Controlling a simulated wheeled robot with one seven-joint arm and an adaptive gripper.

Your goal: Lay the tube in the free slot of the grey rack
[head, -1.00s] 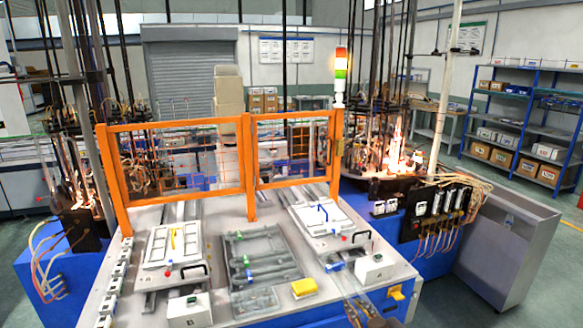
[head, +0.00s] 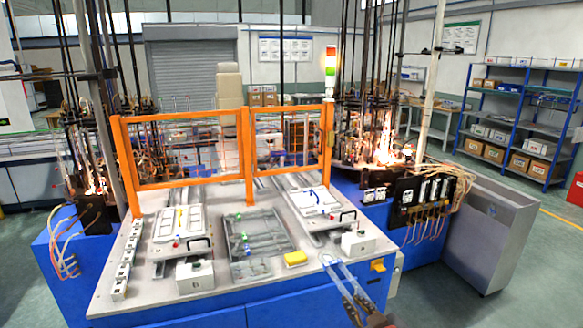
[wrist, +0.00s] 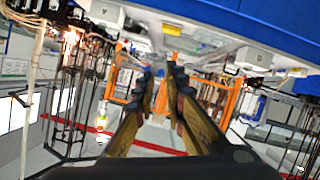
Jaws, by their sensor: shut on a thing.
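My gripper (head: 352,300) is at the lower right in the head view, in front of the table's front edge. It is shut on a clear glass tube (head: 340,275), which slants up and left toward the table. The tube's far end looks like a wide ring. In the wrist view, the fingers of my gripper (wrist: 160,75) point toward the table; the tube is hard to make out there. The grey rack (head: 270,228) lies flat at the table's middle, left of the tube and apart from it. It holds tubes with green and blue marks; its free slot is too small to tell.
A yellow block (head: 295,258) lies between the rack and the tube. White fixtures stand left (head: 178,224) and right (head: 312,202) of the rack, with a white control box (head: 358,243) near the tube. An orange guard frame (head: 248,160) stands behind. Floor is clear at the lower right.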

